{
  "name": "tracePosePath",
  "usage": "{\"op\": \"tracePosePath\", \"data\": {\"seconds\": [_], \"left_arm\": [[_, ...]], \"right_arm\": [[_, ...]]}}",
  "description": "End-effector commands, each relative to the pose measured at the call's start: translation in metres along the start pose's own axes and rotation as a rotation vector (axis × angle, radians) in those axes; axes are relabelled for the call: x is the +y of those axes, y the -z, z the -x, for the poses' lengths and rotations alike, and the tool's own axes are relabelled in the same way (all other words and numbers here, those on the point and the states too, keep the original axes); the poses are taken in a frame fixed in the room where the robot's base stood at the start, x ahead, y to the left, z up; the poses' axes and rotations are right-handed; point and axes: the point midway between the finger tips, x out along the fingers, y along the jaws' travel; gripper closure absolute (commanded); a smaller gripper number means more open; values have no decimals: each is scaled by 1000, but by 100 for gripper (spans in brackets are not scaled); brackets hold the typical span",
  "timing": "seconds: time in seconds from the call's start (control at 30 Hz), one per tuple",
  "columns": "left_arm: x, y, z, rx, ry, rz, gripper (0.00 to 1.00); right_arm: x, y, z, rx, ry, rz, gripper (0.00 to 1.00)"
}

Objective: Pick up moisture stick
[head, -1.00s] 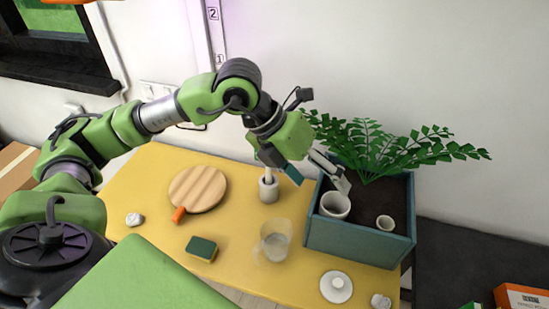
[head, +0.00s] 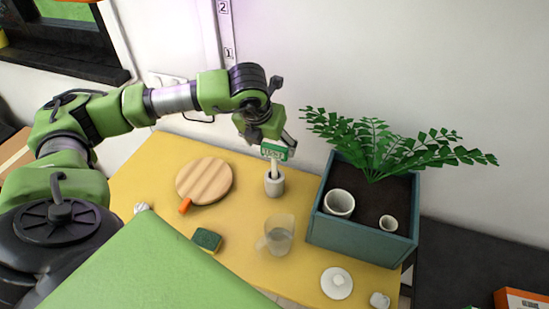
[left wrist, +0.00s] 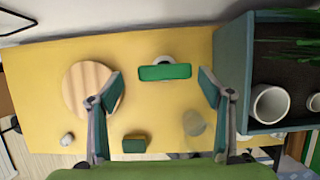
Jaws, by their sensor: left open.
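The moisture stick (head: 274,153) has a green head with pale lettering and a light stem. It stands upright in a small white holder (head: 274,184) on the yellow table. My left gripper (head: 270,138) is open and empty, at the top of the stick and partly overlapping its head in the head view. In the left wrist view the stick's green head (left wrist: 165,72) lies between the two spread fingers (left wrist: 160,88), with clear gaps on both sides. The head hides most of the holder there. My right gripper is not in view.
A teal planter (head: 357,243) with a fern and two white pots stands right of the stick. A clear jug (head: 279,236) is in front. A round wooden board (head: 204,180) lies left, with a sponge (head: 207,240) nearer. A white lid (head: 336,283) lies front right.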

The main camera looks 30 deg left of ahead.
Motion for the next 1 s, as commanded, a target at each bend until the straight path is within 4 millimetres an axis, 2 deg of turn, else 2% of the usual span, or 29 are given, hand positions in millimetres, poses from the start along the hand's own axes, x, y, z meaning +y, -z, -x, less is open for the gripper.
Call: {"op": "tracePosePath", "data": {"seconds": [0.17,0.33,0.6,0.63,0.77,0.8,1.0], "left_arm": [[-6,3,-21,7,-1,-2,28],[-7,4,-44,4,-1,0,28],[-7,5,-49,2,0,-1,28],[-7,5,-49,2,0,-1,33],[-7,4,-49,2,0,-1,67],[-7,5,-49,2,0,-1,69],[-7,4,-49,2,0,-1,70]], "right_arm": [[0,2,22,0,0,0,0],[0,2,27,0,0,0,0],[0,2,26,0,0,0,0],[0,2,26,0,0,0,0],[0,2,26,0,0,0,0],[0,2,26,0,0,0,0],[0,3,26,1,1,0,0]]}}
